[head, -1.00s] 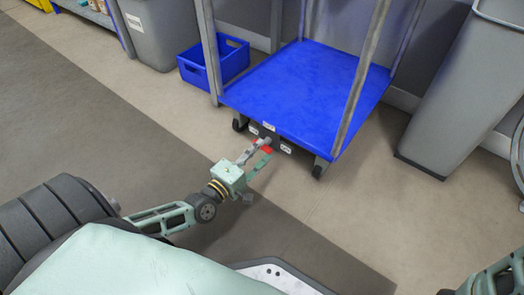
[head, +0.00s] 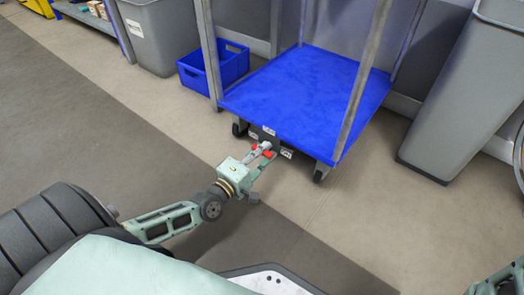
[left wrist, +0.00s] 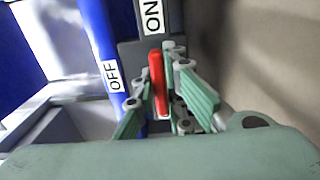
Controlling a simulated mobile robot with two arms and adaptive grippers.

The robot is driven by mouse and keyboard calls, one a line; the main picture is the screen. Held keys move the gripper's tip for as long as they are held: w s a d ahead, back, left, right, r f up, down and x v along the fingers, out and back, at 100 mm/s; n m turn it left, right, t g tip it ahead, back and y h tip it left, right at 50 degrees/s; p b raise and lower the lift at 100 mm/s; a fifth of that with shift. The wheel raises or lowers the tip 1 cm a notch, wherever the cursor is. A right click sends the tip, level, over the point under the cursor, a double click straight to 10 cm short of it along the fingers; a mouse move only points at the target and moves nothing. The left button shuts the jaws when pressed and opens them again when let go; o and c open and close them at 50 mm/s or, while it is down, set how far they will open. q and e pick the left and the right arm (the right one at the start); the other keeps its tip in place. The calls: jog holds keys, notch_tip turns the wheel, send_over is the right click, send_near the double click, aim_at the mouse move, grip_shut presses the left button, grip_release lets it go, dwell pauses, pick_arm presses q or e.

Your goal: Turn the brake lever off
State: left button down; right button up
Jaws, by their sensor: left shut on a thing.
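The brake lever is a red bar (left wrist: 157,82) on the dark brake plate at the front lower edge of the blue trolley (head: 300,95). In the left wrist view an ON label (left wrist: 153,16) is beyond its tip and an OFF label (left wrist: 112,75) is to its left. My left gripper (head: 263,152) reaches the plate from the front, its fingers on either side of the lever and shut on it. Red also shows at the fingertips in the head view, partly covered by the fingers. My right gripper is out of view.
A blue crate (head: 213,66) stands left of the trolley, with a grey bin (head: 150,35) beyond it. A tall grey bin (head: 450,100) stands to the right by the wall. The floor in front of the trolley is clear.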

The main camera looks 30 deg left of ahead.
pick_arm(q)
jog(key=m+p, duration=0.4)
jog(key=shift+r, duration=0.2)
jog(key=m+p, duration=0.3)
jog(key=shift+m, duration=0.3)
jog(key=m+p, duration=0.1)
jog(key=m, duration=0.1)
jog(key=shift+f+m+p, duration=0.1)
jog(key=shift+m+p, duration=0.2)
jog(key=shift+p, duration=0.1)
jog(key=m+p, duration=0.2)
jog(key=m, duration=0.1)
jog(key=shift+m, duration=0.3)
jog(key=m+p, duration=0.1)
jog(key=m, duration=0.2)
jog(key=shift+f, duration=0.1)
jog(key=shift+m, duration=0.7)
jog(key=c, duration=1.8)
grip_release()
